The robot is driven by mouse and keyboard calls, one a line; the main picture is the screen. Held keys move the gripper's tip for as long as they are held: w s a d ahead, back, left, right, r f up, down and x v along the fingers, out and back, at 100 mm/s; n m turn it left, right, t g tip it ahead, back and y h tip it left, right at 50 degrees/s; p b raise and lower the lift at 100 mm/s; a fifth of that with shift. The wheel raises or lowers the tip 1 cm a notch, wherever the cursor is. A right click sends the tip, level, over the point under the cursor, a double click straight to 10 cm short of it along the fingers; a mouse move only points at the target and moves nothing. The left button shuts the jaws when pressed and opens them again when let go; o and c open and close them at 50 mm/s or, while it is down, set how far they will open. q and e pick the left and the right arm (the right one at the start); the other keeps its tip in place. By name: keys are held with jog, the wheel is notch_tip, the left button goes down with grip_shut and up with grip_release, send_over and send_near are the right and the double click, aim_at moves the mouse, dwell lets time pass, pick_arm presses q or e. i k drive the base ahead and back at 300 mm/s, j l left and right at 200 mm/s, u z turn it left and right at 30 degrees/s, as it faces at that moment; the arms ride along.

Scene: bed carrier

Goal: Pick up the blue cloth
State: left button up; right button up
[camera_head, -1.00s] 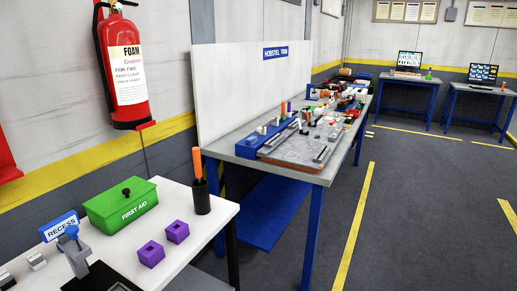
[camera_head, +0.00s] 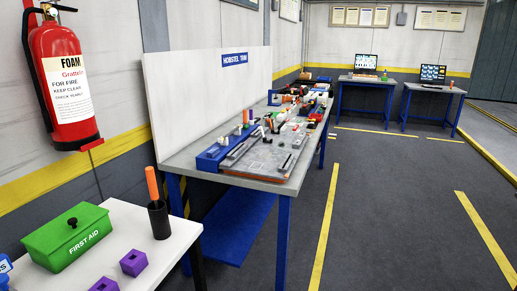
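I cannot make out a blue cloth in this view. The blue things I see are a flat blue panel (camera_head: 238,228) low under the long workbench and a blue rail (camera_head: 224,148) along the bench's left edge. Neither can be told to be cloth. Neither of my grippers shows in the head view.
A white table (camera_head: 185,232) at lower left holds a green first aid box (camera_head: 62,240), purple blocks (camera_head: 133,262) and a black cup (camera_head: 159,220). The cluttered workbench (camera_head: 270,186) stands beyond. The grey floor (camera_head: 390,210) is open at right.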

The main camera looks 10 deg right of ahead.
aim_at(212, 153)
jog(key=i+l, duration=0.3)
jog(key=i+l+z, duration=0.1)
jog(key=i+l, duration=0.25)
jog(key=i, duration=0.2)
jog(key=i+l, duration=0.25)
jog(key=i, duration=0.15)
jog(key=l+z, duration=0.05)
